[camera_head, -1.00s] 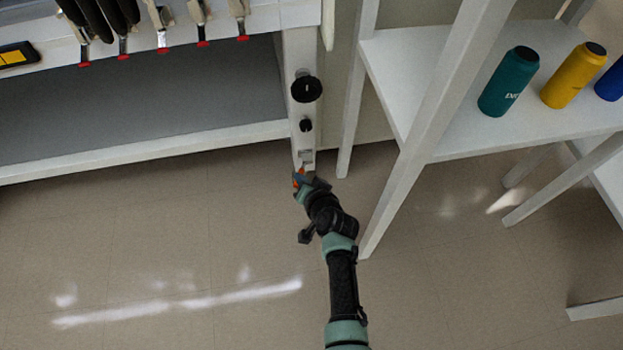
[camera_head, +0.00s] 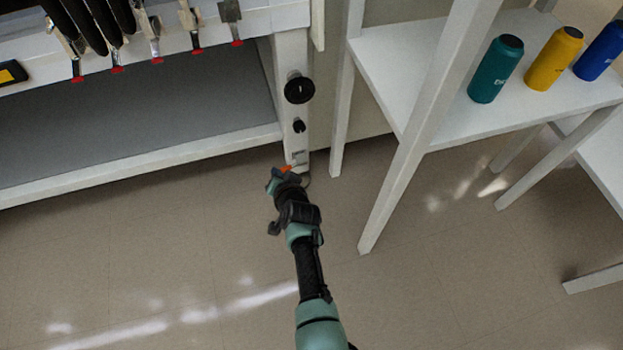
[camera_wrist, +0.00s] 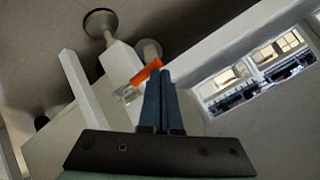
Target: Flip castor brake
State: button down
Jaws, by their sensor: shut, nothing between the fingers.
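The orange castor brake lever (camera_head: 286,168) shows at the foot of the white post (camera_head: 292,105), partly hidden by my gripper in the head view. In the wrist view the orange lever (camera_wrist: 147,72) slants up to the right, its upper end beside or touching my fingertips; contact is not clear. A grey round part (camera_wrist: 149,50), perhaps the castor, lies just behind it. My gripper (camera_wrist: 162,76) is shut with nothing between its fingers. In the head view my gripper (camera_head: 280,174) is low near the floor at the post's foot.
A black knob (camera_head: 299,88) and a smaller dark knob (camera_head: 299,126) stick out of the post. A white shelf (camera_head: 465,126) with teal, yellow and blue bottles stands to the right, its slanting leg (camera_head: 395,195) near my arm. The floor at the left is clear.

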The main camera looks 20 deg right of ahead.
jog(key=shift+w+a+r+b, duration=0.1)
jog(key=shift+w+b, duration=0.1)
jog(key=shift+w, duration=0.25)
jog(key=shift+w+a+b, duration=0.1)
jog(key=shift+w+b, duration=0.05)
jog(key=shift+w, duration=0.3)
jog(key=shift+w+r, duration=0.2)
